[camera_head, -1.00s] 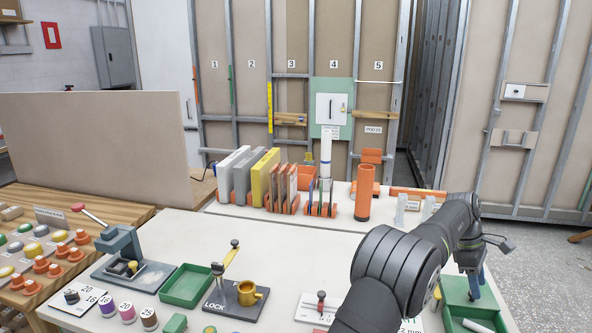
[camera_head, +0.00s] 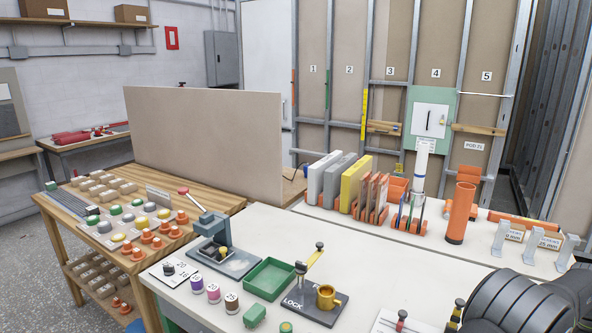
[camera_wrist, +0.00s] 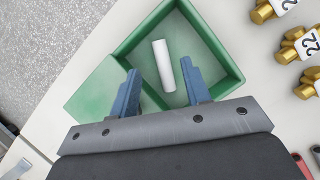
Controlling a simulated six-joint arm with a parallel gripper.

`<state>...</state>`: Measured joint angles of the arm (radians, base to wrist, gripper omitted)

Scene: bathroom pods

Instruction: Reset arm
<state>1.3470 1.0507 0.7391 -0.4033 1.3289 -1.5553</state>
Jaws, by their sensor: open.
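My gripper (camera_wrist: 160,92) shows in the wrist view with its two blue fingers spread apart. It is above a green tray (camera_wrist: 228,62) on the white tabletop. A white cylinder (camera_wrist: 163,65) lies in the tray, just beyond and between the fingertips, with nothing visibly held. In the head view only a dark part of my arm (camera_head: 530,305) shows at the lower right. My gripper and that tray are outside the head view.
Brass pieces with number tags (camera_wrist: 300,42) lie right of the tray. The head view shows a grey clamp fixture (camera_head: 225,262), a green bin (camera_head: 270,279), a LOCK plate with a brass cup (camera_head: 328,296), an orange tube (camera_head: 461,212) and upright panels (camera_head: 355,180). A wooden side table (camera_head: 190,205) stands left.

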